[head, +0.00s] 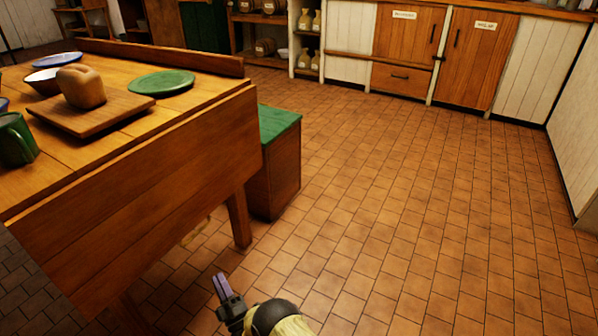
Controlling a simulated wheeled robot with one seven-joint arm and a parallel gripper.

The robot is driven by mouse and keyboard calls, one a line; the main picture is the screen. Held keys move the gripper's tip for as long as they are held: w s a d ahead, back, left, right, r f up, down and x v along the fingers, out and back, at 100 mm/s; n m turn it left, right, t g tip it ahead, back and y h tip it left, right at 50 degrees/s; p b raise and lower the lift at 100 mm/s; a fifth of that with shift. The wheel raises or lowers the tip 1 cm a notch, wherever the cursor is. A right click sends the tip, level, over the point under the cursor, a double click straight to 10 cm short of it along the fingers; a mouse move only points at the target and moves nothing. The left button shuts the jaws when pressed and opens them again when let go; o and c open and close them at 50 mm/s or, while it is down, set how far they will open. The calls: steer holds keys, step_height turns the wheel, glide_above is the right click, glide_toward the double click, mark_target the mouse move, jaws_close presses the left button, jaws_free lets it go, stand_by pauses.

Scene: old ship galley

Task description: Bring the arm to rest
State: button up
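My gripper (220,284) shows at the bottom of the head view, low in front of the wooden table (150,190) and over the tiled floor. Its two fingers look close together and nothing shows between them, but at this size I cannot tell whether they are fully shut. Part of my arm (275,318) shows beside it at the bottom edge. The gripper is apart from the things on the table.
The table holds a bread loaf (80,87) on a board (92,116), a green plate (161,83) and a green mug (15,140). A green-topped bench (277,165) stands beside it. Wooden cabinets (408,35) line the back. The tiled floor (420,200) at right is clear.

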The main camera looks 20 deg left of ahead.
steer(key=shift+w+r, duration=0.1)
